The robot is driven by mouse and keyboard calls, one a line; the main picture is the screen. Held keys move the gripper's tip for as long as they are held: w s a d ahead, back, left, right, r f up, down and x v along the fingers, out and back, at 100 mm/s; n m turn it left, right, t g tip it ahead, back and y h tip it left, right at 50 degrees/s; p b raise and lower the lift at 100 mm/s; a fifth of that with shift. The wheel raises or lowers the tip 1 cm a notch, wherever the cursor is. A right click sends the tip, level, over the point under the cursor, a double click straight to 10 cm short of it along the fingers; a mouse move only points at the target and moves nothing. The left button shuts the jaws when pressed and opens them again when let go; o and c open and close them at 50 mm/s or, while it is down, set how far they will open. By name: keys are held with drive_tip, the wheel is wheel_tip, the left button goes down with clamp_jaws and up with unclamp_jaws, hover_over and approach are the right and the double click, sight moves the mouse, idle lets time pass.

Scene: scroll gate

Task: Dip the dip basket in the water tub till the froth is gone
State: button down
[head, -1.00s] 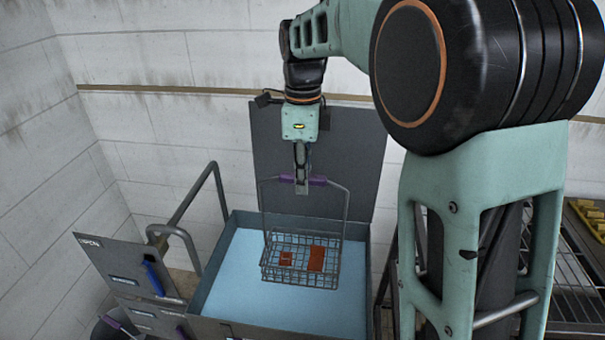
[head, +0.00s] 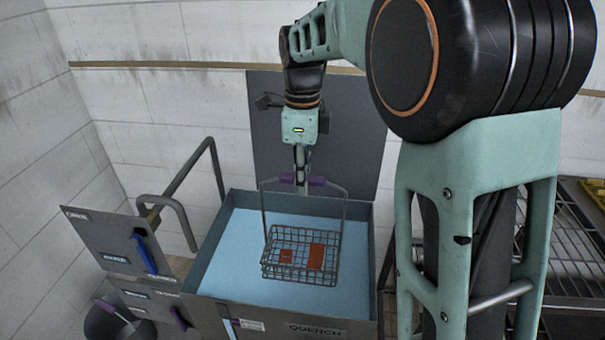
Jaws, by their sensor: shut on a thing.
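The dip basket (head: 301,257) is a grey wire basket with a tall hoop handle and purple grips, holding two flat reddish-brown pieces. My gripper (head: 302,182) is shut on the top of its handle. The basket hangs level inside the outline of the water tub (head: 372,255), a grey box filled with light blue water and marked QUENCH on its front. I cannot tell whether the basket's underside touches the water. No froth shows on the visible water.
The tub's raised grey lid (head: 355,130) stands behind it. A grey panel with a blue handle (head: 146,252) and a bent pipe rail (head: 190,180) are at the left. A dark bucket (head: 118,322) is at lower left. A wire rack (head: 570,235) stands at right.

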drive_tip(key=shift+f+b, duration=6.15)
drive_tip(key=shift+f, duration=4.85)
